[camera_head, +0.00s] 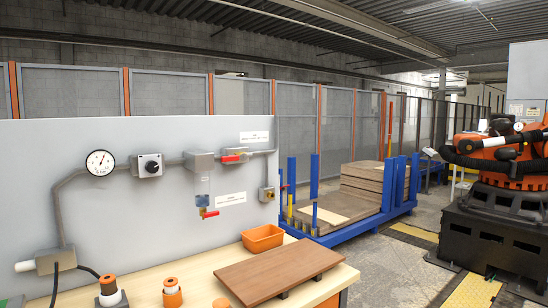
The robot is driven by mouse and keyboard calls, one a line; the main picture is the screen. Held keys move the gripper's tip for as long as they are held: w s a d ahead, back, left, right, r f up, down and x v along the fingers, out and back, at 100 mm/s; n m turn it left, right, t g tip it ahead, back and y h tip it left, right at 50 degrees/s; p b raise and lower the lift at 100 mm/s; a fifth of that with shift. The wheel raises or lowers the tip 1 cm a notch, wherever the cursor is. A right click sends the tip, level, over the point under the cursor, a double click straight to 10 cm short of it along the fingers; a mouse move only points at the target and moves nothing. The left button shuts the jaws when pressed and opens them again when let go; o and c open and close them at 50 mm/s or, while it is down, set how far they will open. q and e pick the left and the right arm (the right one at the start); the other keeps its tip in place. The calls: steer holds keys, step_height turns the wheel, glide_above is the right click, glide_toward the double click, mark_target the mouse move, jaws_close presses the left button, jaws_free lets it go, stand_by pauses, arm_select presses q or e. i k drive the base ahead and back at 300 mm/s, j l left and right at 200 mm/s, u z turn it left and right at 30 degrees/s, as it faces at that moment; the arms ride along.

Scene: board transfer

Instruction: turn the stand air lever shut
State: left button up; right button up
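A grey upright panel (130,215) stands behind the bench and carries grey piping. A red lever (233,157) lies about level beside the pipe at the panel's upper right, under a small white label (254,136). A second red lever (210,214) sits lower, below a blue fitting (202,200) under a grey box (200,161), with another label (231,199) beside it. The label text is too small to read, so I cannot tell which is the stand air lever. Neither of my grippers is in view.
The panel also holds a round gauge (100,163) and a black knob box (150,167). A blue rack (340,236) and orange robot (510,160) stand beyond.

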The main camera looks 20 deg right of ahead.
mark_target(232, 159)
steer(key=i+z, duration=0.3)
steer(key=i+l, duration=0.1)
steer(key=l, duration=1.05)
steer(key=i+u, duration=0.05)
